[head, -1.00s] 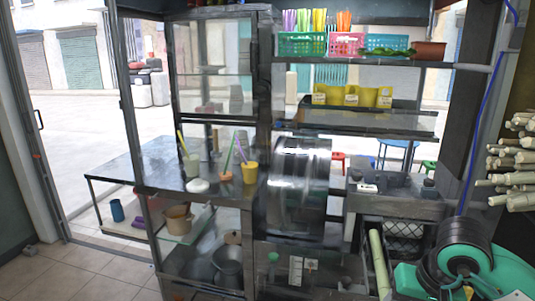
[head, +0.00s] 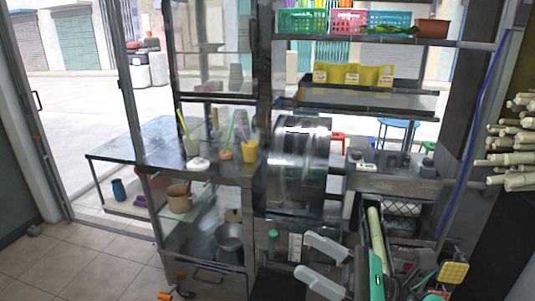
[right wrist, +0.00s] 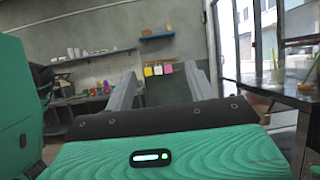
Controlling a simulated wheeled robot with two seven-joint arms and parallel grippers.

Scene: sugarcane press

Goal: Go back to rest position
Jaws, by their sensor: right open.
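My right gripper (head: 305,257) shows low in the head view, in front of the lower part of the stall. Its two pale grey fingers are spread apart with nothing between them. In the right wrist view its fingers (right wrist: 160,72) also stand apart and empty, pointing toward a far wall. My left gripper is not seen in either view.
The shiny metal press (head: 300,160) stands mid-stall. Left of it, a counter holds a yellow cup (head: 250,151) and other cups with straws. Sugarcane stalks (head: 515,145) stack at the right edge. Tiled floor (head: 90,262) lies open at lower left.

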